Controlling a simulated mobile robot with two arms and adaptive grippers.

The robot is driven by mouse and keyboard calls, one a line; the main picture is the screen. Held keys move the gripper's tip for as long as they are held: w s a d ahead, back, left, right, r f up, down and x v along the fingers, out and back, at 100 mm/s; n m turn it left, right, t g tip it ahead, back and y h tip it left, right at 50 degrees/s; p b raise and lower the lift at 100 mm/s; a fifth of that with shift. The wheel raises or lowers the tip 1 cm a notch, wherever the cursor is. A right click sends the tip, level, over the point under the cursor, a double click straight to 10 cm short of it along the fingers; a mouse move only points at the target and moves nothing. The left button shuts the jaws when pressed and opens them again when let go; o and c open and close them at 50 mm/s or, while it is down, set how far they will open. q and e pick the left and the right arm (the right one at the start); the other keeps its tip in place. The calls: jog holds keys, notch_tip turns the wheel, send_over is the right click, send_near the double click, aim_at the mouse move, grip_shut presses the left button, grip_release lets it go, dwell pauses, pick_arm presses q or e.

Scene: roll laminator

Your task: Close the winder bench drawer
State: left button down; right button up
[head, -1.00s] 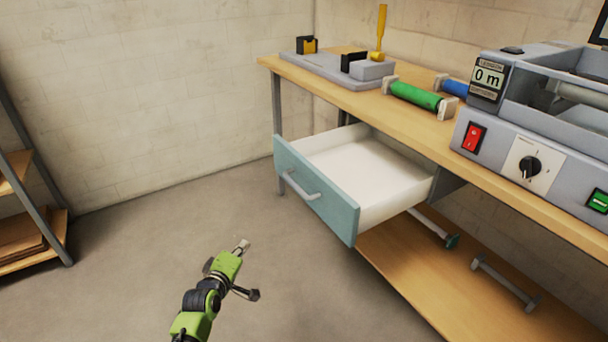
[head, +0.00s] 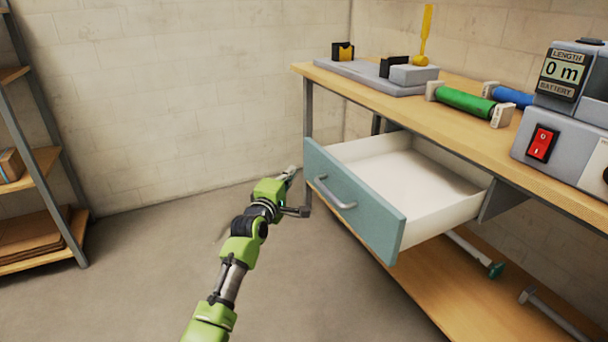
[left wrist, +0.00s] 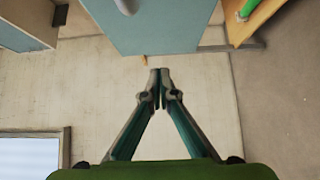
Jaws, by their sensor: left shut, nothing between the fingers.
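The winder bench drawer (head: 440,192) hangs open under the bench top and looks empty, with a white inside. Its teal front (head: 375,221) carries a grey bar handle (head: 333,194). My left gripper (head: 292,171) is just left of the drawer front's far end, apart from the handle. In the left wrist view the closed fingertips (left wrist: 160,75) point toward the teal drawer front (left wrist: 160,30), with nothing between them. Part of the handle (left wrist: 126,5) shows at the top edge there. Whether the fingers touch the front cannot be told. My right gripper is out of view.
The wooden bench top (head: 400,108) holds a grey fixture, a green roll (head: 465,101), a blue roll and the laminator (head: 562,138). A lower shelf (head: 440,290) lies under the drawer. A shelf rack (head: 40,170) stands at the left. The floor between is clear.

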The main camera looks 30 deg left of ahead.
aim_at(309, 163)
pick_arm(q)
jog(key=w+d, duration=0.2)
jog(key=w, duration=0.1)
jog(key=shift+b, duration=0.3)
jog(key=shift+w+d, duration=0.2)
jog(key=shift+w, duration=0.15)
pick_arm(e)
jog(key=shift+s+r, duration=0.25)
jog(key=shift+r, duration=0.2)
pick_arm(q)
jog(key=shift+d, duration=0.1)
